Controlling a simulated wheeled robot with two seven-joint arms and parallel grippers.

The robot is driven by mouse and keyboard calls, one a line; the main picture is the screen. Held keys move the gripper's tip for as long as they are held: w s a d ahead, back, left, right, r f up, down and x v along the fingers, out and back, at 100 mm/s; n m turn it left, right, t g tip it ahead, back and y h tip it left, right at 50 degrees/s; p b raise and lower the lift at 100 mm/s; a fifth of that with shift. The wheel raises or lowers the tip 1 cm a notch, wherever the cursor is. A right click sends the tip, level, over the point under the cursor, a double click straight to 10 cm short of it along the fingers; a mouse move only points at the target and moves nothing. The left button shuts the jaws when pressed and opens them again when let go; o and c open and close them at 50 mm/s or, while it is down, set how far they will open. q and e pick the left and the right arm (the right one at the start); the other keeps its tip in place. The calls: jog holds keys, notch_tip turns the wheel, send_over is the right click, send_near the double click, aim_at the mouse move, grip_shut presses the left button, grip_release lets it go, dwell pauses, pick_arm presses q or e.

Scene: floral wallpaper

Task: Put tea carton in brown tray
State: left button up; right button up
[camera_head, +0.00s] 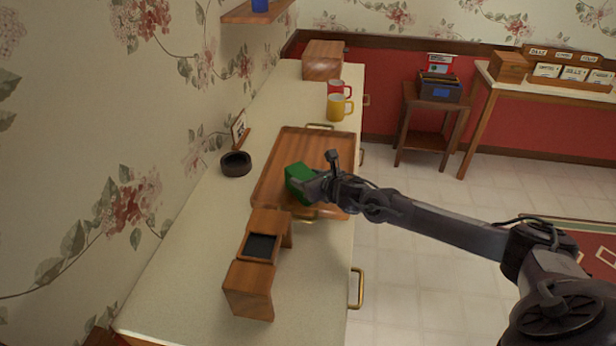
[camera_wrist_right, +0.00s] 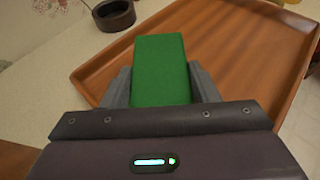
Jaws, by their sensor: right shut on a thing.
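The green tea carton (camera_head: 299,181) is between the fingers of my right gripper (camera_head: 316,186), which is shut on it. In the right wrist view the carton (camera_wrist_right: 161,70) sits between the two grey fingers (camera_wrist_right: 160,88). The brown wooden tray (camera_head: 314,139) lies on the counter with handles at its far and near ends. In the head view the carton appears over the near left part of the tray; the tray (camera_wrist_right: 240,48) also fills the background in the wrist view. I cannot tell whether the carton touches the tray floor. My left gripper is not in view.
A wooden stand with a dark inset (camera_head: 250,290) is just in front of the tray. A dark round bowl (camera_head: 236,163) and small framed card (camera_head: 239,129) are left of it. Yellow (camera_head: 337,107) and red mugs (camera_head: 338,88) and a wooden box (camera_head: 322,60) stand behind.

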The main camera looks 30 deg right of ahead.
jog(key=shift+f, duration=0.15)
jog(key=shift+f+b, duration=0.15)
jog(key=shift+b, duration=0.15)
jog(key=o, duration=1)
jog(key=shift+o, duration=0.2)
jog(key=shift+r, duration=0.25)
jog(key=b+v, duration=0.1)
jog(key=v, duration=1.1)
jog(key=shift+b, duration=0.35)
